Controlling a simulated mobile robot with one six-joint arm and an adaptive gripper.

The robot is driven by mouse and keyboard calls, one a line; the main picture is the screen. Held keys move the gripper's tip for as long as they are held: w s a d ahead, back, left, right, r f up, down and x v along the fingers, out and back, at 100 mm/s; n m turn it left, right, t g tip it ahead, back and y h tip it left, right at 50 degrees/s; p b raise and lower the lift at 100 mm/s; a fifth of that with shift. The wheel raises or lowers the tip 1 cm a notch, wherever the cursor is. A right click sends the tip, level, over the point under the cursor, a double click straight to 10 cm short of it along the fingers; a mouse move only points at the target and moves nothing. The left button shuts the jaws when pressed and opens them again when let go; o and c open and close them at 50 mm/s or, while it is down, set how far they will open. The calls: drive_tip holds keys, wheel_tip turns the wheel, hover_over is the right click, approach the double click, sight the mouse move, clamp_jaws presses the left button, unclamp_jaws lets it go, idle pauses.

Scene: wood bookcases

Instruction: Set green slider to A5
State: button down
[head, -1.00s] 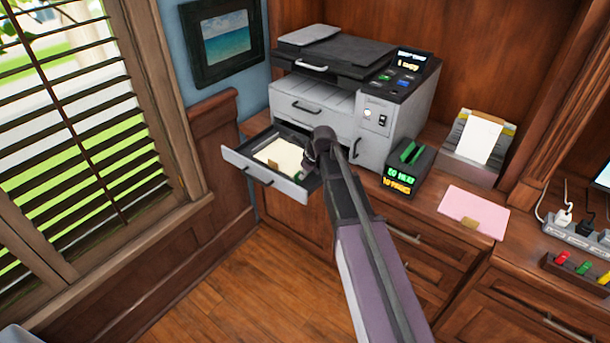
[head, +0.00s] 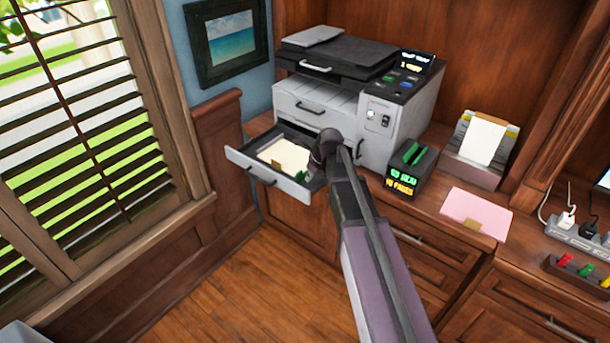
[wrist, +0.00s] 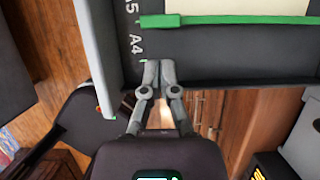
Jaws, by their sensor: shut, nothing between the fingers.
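The green slider (wrist: 230,20) is a thin green bar across the dark inside of the open paper tray (head: 263,180). In the wrist view, its left end lies between the A5 label (wrist: 129,9) and the A4 label (wrist: 137,45), closer to A5. Pale paper (wrist: 265,6) lies just beyond the bar. My gripper (wrist: 159,64) is shut and empty, its tips over the dark tray floor beside the A4 label. A gap shows between the tips and the green bar; the height of the tips is unclear. In the head view my arm hides the fingers.
The grey printer (head: 350,100) stands above the tray. Right of it are a dark box with green slots (head: 412,165), a paper holder (head: 482,145) and a pink sheet (head: 476,213). The window wall is to the left; the floor in front is clear.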

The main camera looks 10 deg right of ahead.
drive_tip(key=shift+s+d+r+p, duration=0.6)
drive_tip(key=shift+s+d+r, duration=0.05)
drive_tip(key=shift+r, duration=0.05)
drive_tip(key=p+v, duration=0.8)
drive_tip(key=shift+r, duration=0.3)
drive_tip(key=shift+d, duration=0.1)
drive_tip(key=shift+s, duration=0.15)
drive_tip(key=s+d+n+g+h, duration=0.2)
drive_tip(key=s+n+g+h, duration=0.1)
drive_tip(key=s+n, duration=1.6)
drive_tip(key=shift+f+n+p, duration=0.3)
drive_tip(key=shift+f+n, duration=0.15)
drive_tip(key=shift+n, duration=3.55)
